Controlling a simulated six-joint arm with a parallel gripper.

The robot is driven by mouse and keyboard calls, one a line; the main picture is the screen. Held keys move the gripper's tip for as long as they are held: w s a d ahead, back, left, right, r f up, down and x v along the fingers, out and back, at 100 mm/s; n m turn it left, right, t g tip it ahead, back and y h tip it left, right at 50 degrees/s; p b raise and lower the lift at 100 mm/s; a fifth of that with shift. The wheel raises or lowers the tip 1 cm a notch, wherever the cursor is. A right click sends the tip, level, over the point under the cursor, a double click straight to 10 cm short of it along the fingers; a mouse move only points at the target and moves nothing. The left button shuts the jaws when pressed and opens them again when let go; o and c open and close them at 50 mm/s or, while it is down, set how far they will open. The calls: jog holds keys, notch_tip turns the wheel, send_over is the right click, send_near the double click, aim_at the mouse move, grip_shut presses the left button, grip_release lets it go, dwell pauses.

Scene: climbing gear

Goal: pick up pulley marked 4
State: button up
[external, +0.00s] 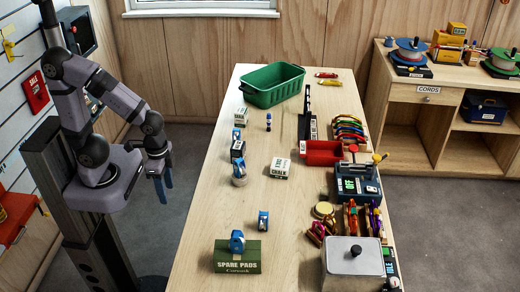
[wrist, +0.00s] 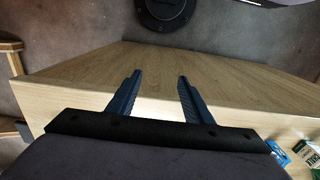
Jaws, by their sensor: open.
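Several small blue pulleys stand on the table in the external view. One pulley (external: 237,242) is on top of the green spare pads box (external: 237,262) at the front. Another pulley (external: 263,220) stands on the bare wood behind it. A further pulley (external: 239,168) sits on a round grey base, and more blue pieces (external: 237,134) are farther back by small boxes. I cannot read a 4 on any of them. My gripper (external: 164,190) hangs left of the table, apart from all of them. In the wrist view its fingers (wrist: 156,90) are spread and empty.
A green bin (external: 272,68) stands at the back of the table (external: 210,215). A white chalk box (external: 280,168) is mid-table. A red tray (external: 322,153), a dark scale (external: 357,186) and a metal box (external: 352,280) line the right side.

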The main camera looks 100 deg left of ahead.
notch_tip(320, 180, up, 3)
jog(key=n+h+b, duration=1)
jog(key=n+h, duration=0.2)
jog(key=n, duration=0.5)
send_over(263, 225)
jog(key=s+a, duration=0.1)
jog(key=a, duration=0.3)
jog(key=shift+s, duration=0.1)
jog(key=shift+n+g+h, duration=0.3)
jog(key=shift+g+h, duration=0.1)
jog(key=shift+h, duration=0.4)
jog(key=f, duration=0.3)
jog(key=w+a+f+b, duration=0.1)
jog(key=f, duration=0.1)
jog(key=shift+f, duration=0.35)
jog(key=shift+r+p+x, duration=0.1)
jog(key=shift+p+x, duration=0.5)
jog(key=shift+x, duration=1.05)
jog(key=shift+r+p+x, duration=0.15)
jog(key=shift+p+x, duration=0.4)
jog(key=shift+x, duration=1.1)
jog(key=shift+w+d+f, duration=0.2)
jog(key=shift+d+f, duration=0.05)
jog(key=shift+d, duration=0.15)
